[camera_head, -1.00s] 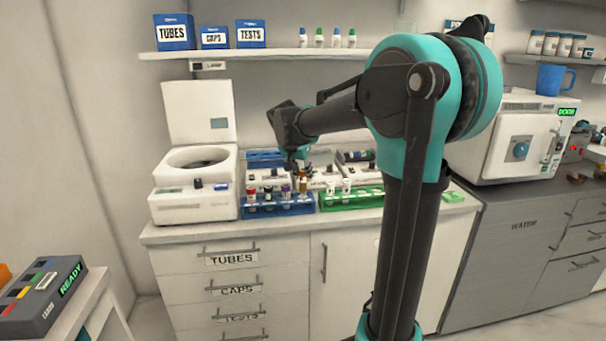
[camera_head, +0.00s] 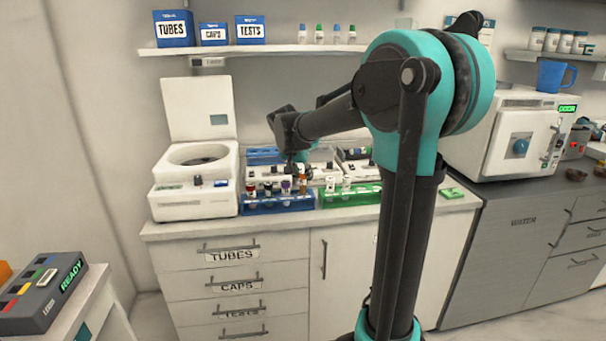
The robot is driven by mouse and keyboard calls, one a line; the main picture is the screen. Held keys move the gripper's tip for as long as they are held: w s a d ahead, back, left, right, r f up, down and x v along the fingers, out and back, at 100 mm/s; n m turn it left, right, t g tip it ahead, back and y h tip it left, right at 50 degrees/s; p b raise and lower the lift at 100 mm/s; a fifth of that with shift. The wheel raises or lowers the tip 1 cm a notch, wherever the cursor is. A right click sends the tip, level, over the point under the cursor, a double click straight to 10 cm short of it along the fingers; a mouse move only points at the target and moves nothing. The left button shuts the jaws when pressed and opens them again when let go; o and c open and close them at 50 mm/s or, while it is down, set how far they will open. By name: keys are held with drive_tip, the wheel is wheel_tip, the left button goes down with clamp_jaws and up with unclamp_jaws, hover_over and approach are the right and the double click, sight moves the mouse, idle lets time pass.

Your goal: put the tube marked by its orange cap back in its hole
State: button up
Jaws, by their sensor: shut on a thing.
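The blue tube rack (camera_head: 262,206) stands on the counter in front of the white centrifuge's right side. Several capped tubes stand in it, with red, dark and purple tops. The orange-capped tube (camera_head: 302,185) is at the rack's right end, upright and a little higher than its neighbours. My gripper (camera_head: 299,169) is above that end, small and dark in this view, shut on the orange-capped tube. The fingertips and the tube's lower end are partly hidden, so I cannot tell how deep the tube sits in a hole.
A green rack (camera_head: 350,200) with white-capped tubes stands close on the right. The open white centrifuge (camera_head: 196,190) is on the left. White devices (camera_head: 322,172) and a blue tray sit behind the racks. A shelf (camera_head: 270,49) hangs above. Little counter is free around the racks.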

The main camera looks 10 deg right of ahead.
drive_tip(key=shift+f, duration=1.35)
drive_tip(key=o, duration=1)
drive_tip(key=shift+o, duration=0.2)
drive_tip(key=v, duration=1.2)
drive_tip(key=shift+f, duration=0.1)
